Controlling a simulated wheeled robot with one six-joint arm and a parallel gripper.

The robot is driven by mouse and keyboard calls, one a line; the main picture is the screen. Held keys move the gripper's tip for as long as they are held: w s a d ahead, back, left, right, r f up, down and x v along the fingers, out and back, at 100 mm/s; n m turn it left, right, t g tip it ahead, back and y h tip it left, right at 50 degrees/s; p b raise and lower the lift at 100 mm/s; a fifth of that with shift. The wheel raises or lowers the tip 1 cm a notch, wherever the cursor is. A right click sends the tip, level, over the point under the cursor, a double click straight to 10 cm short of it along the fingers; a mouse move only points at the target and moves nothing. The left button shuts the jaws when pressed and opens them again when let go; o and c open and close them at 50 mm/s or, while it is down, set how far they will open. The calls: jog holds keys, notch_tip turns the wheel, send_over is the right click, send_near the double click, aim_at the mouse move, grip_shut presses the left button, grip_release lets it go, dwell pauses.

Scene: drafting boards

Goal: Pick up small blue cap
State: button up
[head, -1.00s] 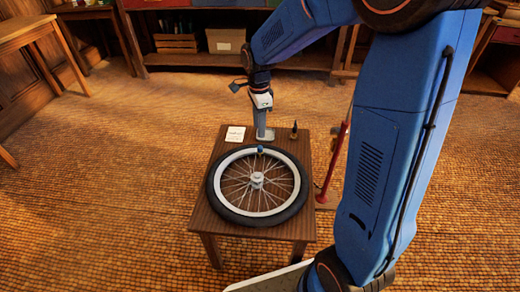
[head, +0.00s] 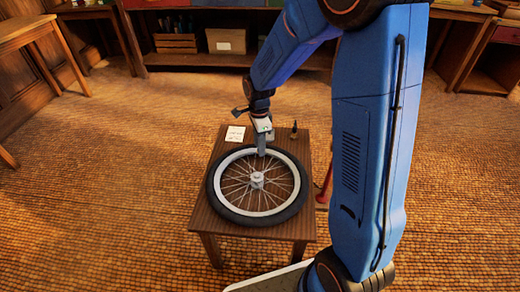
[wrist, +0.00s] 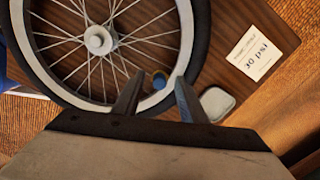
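The small blue cap (wrist: 158,80) shows in the wrist view at the wheel's pale rim, in the gap between my fingertips. In the head view it is hidden by my gripper. My gripper (head: 261,150) points down over the far part of the rim. In the wrist view my gripper (wrist: 159,77) has its two fingers spread, one on each side of the cap. I cannot tell whether either finger touches it.
The spoked wheel (head: 217,190) with a black tyre lies flat on a small wooden table (head: 203,215). A white card reading "30 psi" (head: 235,134), a small dark bottle (head: 294,133) and a pale rounded dish (wrist: 217,103) are near the far edge.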

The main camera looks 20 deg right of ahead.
grip_shut()
